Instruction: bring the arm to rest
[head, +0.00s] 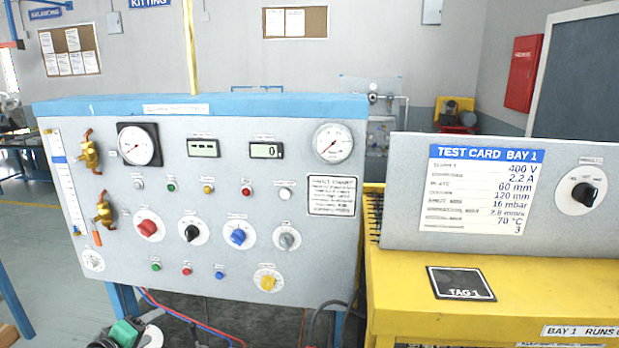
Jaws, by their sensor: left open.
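The rest of my left arm is out of the picture. My right gripper is not in view.
The panel carries gauges, brass valves (103,209), lamps and knobs, including a red knob (148,228). Red and blue hoses (185,318) run below it. At right, a yellow bench (530,290) bears a test card (478,188) and a black TAG 1 plate (461,283).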

